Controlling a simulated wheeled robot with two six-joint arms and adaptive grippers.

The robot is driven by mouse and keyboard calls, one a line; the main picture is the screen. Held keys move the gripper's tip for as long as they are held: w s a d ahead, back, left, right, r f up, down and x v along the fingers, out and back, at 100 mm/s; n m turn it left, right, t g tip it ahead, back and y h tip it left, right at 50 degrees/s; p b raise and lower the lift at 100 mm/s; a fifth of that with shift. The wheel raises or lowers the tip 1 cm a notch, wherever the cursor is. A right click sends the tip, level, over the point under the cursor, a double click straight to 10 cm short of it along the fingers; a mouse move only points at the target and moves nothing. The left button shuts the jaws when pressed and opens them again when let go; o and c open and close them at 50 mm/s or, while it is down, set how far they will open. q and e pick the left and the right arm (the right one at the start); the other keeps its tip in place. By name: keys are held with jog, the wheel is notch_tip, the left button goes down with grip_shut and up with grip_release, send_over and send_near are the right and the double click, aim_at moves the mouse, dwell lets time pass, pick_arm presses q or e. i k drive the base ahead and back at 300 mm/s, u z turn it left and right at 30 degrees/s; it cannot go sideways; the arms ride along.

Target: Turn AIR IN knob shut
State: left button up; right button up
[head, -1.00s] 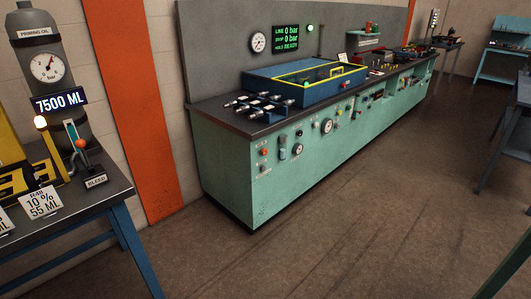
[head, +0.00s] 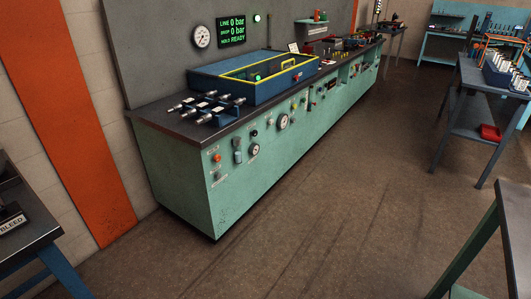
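The long green test bench (head: 180,180) stands against the wall with its front panel facing the aisle. Its panel carries a red button or knob (head: 217,158), a dark knob (head: 254,133), a round gauge (head: 283,121) and several other small controls. The labels are too small to read, so I cannot tell which one is the AIR IN knob. Neither of my grippers is in view.
A blue box with a yellow frame (head: 236,88) and a hose connector block (head: 205,108) sit on the bench top. A display (head: 231,31) reads 0 bar and READY. A table (head: 25,235) is at lower left, another (head: 470,100) at right. The floor (head: 330,200) between is clear.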

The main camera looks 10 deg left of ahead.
aim_at(217, 158)
jog(key=z, duration=0.65)
jog(key=i, duration=1.1)
jog(key=z, duration=0.45)
jog(key=i, duration=1.25)
jog(key=u, duration=0.55)
jog(key=i, duration=0.8)
jog(key=u, duration=0.8)
